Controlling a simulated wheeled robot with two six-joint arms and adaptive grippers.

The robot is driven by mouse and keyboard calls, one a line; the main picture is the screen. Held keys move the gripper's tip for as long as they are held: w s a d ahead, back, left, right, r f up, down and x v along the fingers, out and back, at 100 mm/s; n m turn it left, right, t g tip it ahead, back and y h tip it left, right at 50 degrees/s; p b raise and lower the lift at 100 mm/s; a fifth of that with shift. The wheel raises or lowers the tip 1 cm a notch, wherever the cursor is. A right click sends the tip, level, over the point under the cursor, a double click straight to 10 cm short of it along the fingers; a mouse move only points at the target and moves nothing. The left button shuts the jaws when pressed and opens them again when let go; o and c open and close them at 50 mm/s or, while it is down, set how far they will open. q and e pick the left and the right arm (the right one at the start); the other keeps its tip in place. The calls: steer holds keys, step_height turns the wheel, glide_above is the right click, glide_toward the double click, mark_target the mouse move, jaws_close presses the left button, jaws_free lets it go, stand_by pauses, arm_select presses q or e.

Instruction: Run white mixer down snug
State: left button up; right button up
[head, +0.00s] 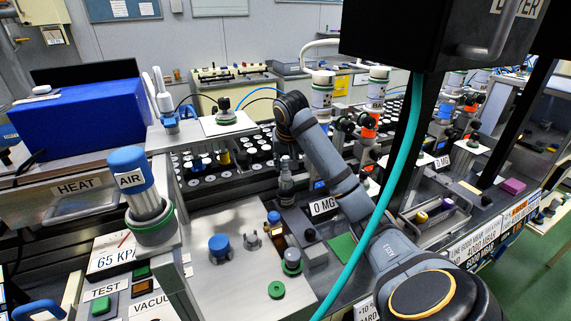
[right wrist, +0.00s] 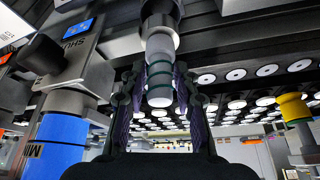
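In the right wrist view a white cylinder with dark green bands (right wrist: 158,72) stands between the two fingers of my right gripper (right wrist: 160,70). I cannot tell for sure that this is the white mixer. In the head view my right arm reaches in from the lower right to the bench middle; its fingertips are not clear there. My left gripper is not in view.
In the head view a blue-capped AIR post (head: 130,170), a blue knob (head: 219,246) and a rack of white discs (head: 205,185) surround the arm. A teal hose (head: 385,190) crosses in front.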

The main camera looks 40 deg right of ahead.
steer(key=shift+o, duration=0.4)
steer(key=n+y, duration=0.1)
steer(key=n, duration=0.3)
steer(key=shift+d+t, duration=0.15)
steer(key=shift+t, duration=0.15)
steer(key=n+y, duration=0.1)
steer(key=n, duration=0.2)
steer(key=shift+y, duration=0.4)
steer(key=shift+a, duration=0.2)
steer(key=shift+c, duration=0.2)
steer(key=c, duration=0.4)
steer(key=m+h, duration=0.1)
steer(key=m, duration=0.2)
steer(key=shift+w+a, duration=0.1)
steer(key=m+h, duration=0.1)
steer(key=m, duration=0.3)
steer(key=shift+h, duration=0.4)
steer(key=o, duration=0.4)
steer(key=shift+o, duration=0.2)
